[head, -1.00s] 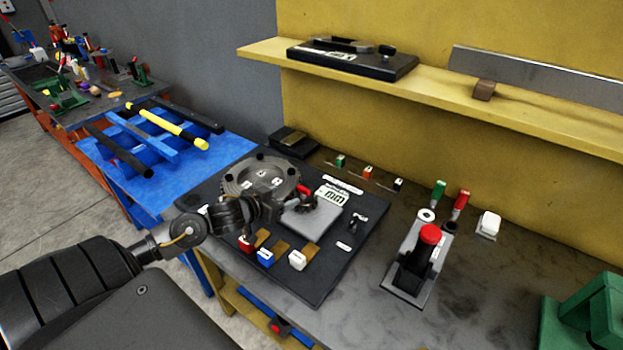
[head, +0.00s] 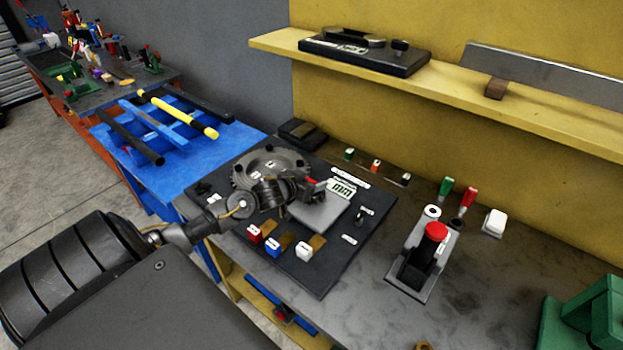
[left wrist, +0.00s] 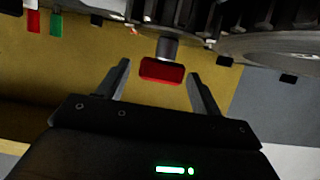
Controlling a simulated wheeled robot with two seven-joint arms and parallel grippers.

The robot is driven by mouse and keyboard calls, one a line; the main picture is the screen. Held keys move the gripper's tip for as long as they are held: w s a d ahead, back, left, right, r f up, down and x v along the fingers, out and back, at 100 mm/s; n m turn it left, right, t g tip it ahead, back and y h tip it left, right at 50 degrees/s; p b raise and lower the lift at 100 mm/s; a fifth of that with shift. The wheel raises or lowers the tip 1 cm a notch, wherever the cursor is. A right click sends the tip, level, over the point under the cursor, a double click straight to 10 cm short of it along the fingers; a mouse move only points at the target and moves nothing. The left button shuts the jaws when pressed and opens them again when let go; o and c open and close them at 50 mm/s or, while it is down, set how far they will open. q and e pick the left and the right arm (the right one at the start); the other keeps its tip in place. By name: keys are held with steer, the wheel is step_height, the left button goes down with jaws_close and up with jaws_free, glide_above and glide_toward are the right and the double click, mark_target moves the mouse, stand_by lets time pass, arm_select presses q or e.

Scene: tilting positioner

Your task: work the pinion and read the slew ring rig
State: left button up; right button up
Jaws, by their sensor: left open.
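The slew ring (head: 248,178) is a dark toothed disc on a black base plate (head: 330,268). My left gripper (head: 304,190) is beside the ring's near right edge, partly hidden by its own wrist. A red knob (head: 314,184) shows at its tip. In the left wrist view the red knob (left wrist: 162,70) hangs on a short grey shaft below dark gear teeth. My open left fingers (left wrist: 160,72) stand on either side of it, with gaps showing on both sides. A white display (head: 342,190) is right of the ring; its reading is too small to trust. My right gripper is out of view.
Red (head: 254,233), blue (head: 273,246) and white (head: 304,250) blocks line the plate's near side. A control box with a red button (head: 436,232) stands to the right. A yellow shelf (head: 272,42) runs behind.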

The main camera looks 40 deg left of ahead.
arm_select(q)
steer(key=shift+w+f, duration=0.1)
steer(key=shift+w, duration=0.15)
steer(key=c, duration=1)
steer(key=shift+a+m+h, duration=0.1)
steer(key=shift+m+h, duration=0.5)
steer(key=shift+h, duration=0.1)
steer(key=shift+m+g+h, duration=0.3)
steer(key=shift+m+h, duration=0.7)
steer(key=shift+h, duration=0.2)
steer(key=shift+m+h+b, duration=0.3)
steer(key=shift+m+h, duration=0.3)
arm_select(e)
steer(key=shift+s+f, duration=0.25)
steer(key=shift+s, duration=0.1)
arm_select(q)
steer(key=o, duration=1)
steer(key=shift+g, duration=0.3)
